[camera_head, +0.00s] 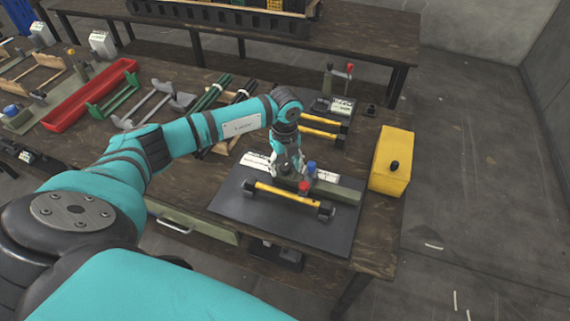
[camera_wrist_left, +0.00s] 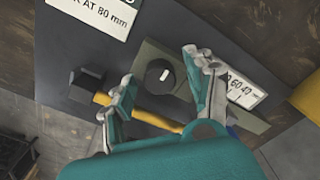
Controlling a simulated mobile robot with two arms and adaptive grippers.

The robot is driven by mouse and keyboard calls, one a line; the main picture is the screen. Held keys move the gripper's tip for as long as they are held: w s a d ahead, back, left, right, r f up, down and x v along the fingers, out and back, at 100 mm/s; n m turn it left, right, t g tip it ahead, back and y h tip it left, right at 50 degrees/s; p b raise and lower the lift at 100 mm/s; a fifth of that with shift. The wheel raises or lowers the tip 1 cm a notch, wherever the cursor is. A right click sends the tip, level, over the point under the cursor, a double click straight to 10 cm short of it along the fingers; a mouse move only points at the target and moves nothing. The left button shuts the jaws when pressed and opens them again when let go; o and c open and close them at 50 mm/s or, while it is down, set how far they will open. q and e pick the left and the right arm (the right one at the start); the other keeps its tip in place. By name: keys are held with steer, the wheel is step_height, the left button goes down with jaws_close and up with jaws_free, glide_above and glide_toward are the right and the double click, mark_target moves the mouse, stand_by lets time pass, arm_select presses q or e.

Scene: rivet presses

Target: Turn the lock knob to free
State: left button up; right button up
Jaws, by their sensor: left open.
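The lock knob, a round black knob with a white mark (camera_wrist_left: 159,76), sits on an olive-green fixture (camera_wrist_left: 150,52) in the left wrist view. The fixture also shows in the head view (camera_head: 338,192), lying on a dark mat. My left gripper (camera_head: 288,172) is over the fixture's left part. In the left wrist view its fingers (camera_wrist_left: 162,92) are spread, one to each side of the knob, with a gap showing around it. I cannot tell if either finger touches it. A yellow bar with black ends (camera_head: 286,193) lies along the near side of the fixture.
A blue knob (camera_head: 311,166) and a red knob (camera_head: 304,187) stand close to the gripper. A yellow box (camera_head: 391,160) stands to the right. Another press with a red-tipped lever (camera_head: 350,68) is behind. A red tray (camera_head: 92,95) and tools fill the bench's left.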

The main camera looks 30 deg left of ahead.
mark_target(285, 166)
arm_select(q)
steer(key=shift+r, duration=0.1)
step_height(285, 166, up, 12)
stand_by(0.4)
stand_by(0.4)
